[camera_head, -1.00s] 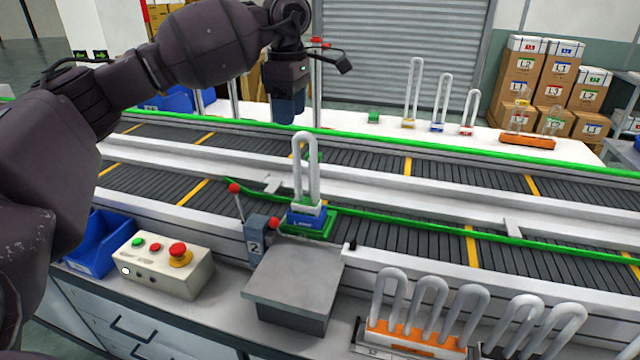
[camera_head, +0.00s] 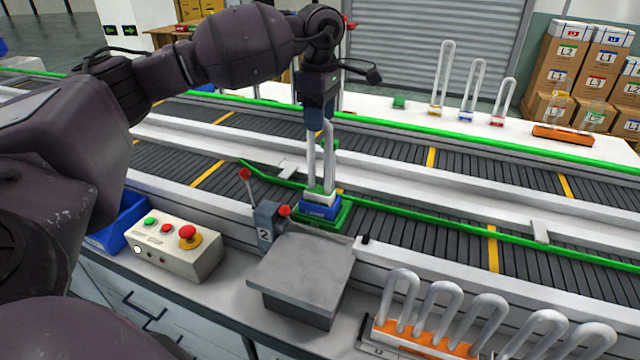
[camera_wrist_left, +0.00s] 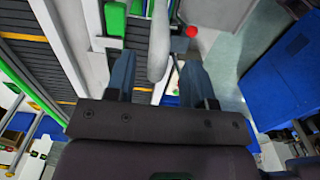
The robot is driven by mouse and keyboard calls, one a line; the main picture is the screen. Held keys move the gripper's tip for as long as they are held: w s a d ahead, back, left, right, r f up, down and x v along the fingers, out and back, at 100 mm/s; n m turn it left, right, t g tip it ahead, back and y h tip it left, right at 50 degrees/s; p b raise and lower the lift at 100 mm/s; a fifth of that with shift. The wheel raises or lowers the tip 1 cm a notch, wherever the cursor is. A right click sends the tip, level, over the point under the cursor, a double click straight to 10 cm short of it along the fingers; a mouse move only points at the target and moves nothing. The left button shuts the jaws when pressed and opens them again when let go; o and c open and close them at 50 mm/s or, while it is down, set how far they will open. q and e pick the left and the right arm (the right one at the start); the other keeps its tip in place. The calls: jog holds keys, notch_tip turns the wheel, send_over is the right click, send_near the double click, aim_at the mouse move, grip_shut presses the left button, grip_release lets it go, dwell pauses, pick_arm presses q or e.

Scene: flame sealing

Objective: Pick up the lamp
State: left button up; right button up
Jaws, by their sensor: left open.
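The lamp (camera_head: 329,168), a white U-shaped tube on a blue base (camera_head: 319,208), stands upright on a green carrier (camera_head: 345,215) at the conveyor's near edge. My left gripper (camera_head: 320,122) points down at the top of the tube and hides its bend. In the left wrist view the open fingers of the left gripper (camera_wrist_left: 158,78) lie on either side of the white tube (camera_wrist_left: 158,42). Contact with the tube cannot be made out. My right gripper is not in view.
A grey block (camera_head: 303,272) and a lever fixture marked 2 (camera_head: 267,226) stand in front of the lamp. A control box (camera_head: 176,248) is to the left. An orange rack of white tubes (camera_head: 420,343) is at the front right. Spare lamps (camera_head: 467,95) stand behind the conveyor.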

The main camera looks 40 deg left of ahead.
pick_arm(q)
notch_tip(320, 180, down, 4)
jog(key=shift+w+a+f, duration=0.1)
jog(key=shift+w+f, duration=0.05)
jog(key=shift+f, duration=0.1)
jog(key=shift+c, duration=0.3)
grip_shut()
